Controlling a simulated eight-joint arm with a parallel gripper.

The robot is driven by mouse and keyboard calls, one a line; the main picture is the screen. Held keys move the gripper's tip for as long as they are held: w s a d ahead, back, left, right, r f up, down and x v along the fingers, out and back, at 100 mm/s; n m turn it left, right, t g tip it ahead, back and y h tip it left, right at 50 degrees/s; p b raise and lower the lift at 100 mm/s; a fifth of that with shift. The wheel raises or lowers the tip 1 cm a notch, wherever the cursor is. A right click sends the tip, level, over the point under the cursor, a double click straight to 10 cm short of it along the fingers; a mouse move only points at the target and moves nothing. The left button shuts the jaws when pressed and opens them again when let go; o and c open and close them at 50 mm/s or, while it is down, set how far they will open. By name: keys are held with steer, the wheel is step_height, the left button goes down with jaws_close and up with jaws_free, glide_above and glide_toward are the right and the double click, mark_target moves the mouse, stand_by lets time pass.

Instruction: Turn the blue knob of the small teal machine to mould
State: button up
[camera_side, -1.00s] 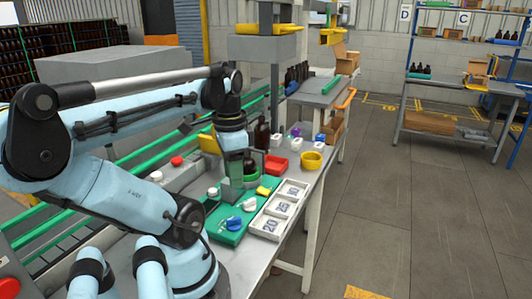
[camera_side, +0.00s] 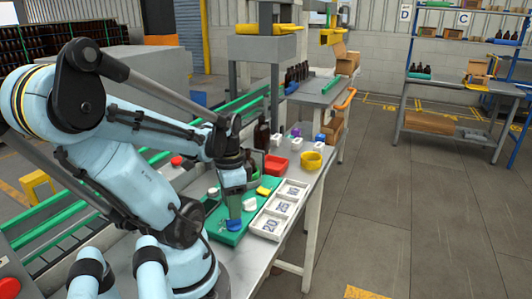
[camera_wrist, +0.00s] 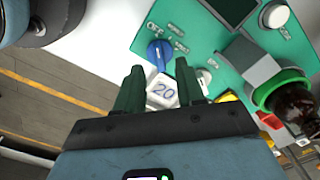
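The small teal machine (camera_side: 214,221) lies on the bench as a flat panel; it also shows in the wrist view (camera_wrist: 205,42). Its blue knob (camera_wrist: 160,53) sits near one corner of the panel, with small printed labels around it that are too small to read surely. In the side view the blue knob (camera_side: 233,225) is just under my fingertips. My gripper (camera_wrist: 160,78) points down, open, with its two dark green fingers apart and nothing held. In the wrist view the knob appears just beyond the fingertips; I see no contact. Which label the knob points to is unclear.
A white tray (camera_side: 252,227) with numbered compartments lies right of the machine. A white button (camera_wrist: 275,15) and a dark bottle in a green ring (camera_wrist: 283,88) are on the machine. A red bin (camera_side: 276,165) and yellow bowl (camera_side: 311,160) stand behind.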

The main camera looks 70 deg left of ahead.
mark_target(234, 223)
steer(key=shift+f, duration=1.7)
jaws_close()
